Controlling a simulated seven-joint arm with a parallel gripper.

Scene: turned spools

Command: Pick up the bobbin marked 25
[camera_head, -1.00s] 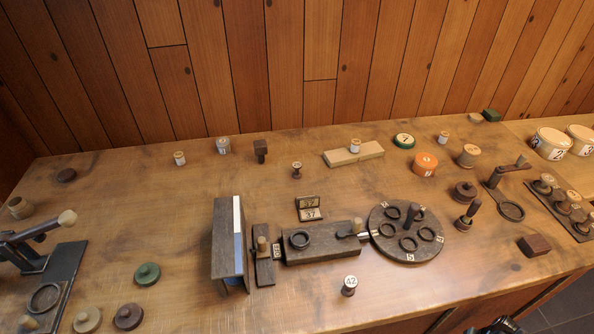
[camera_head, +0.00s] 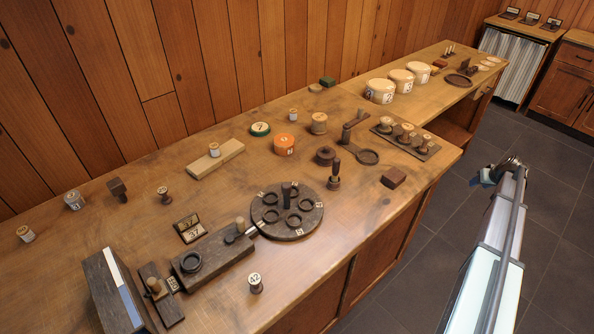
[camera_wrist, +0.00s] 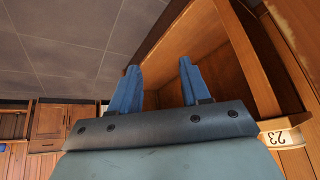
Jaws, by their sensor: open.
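I cannot read a 25 on any bobbin. A dark bobbin with a pale top marked 42 (camera_head: 255,284) stands at the table's front edge. Small pale bobbins with labels too small to read stand at the far left (camera_head: 25,234), beside it (camera_head: 74,200), on a wooden block (camera_head: 214,149) and near the back (camera_head: 293,114). Several more stand in a dark rack (camera_head: 408,130) at the right. My gripper (camera_head: 480,178) is off the table's front side, over the floor. In the wrist view its blue fingers (camera_wrist: 159,85) are apart and empty.
A dark round plate with rings (camera_head: 300,228) lies mid-table. The wrist view shows a wooden cabinet (camera_wrist: 225,80) close by and an upside-down label 23 (camera_wrist: 283,137). The floor is clear.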

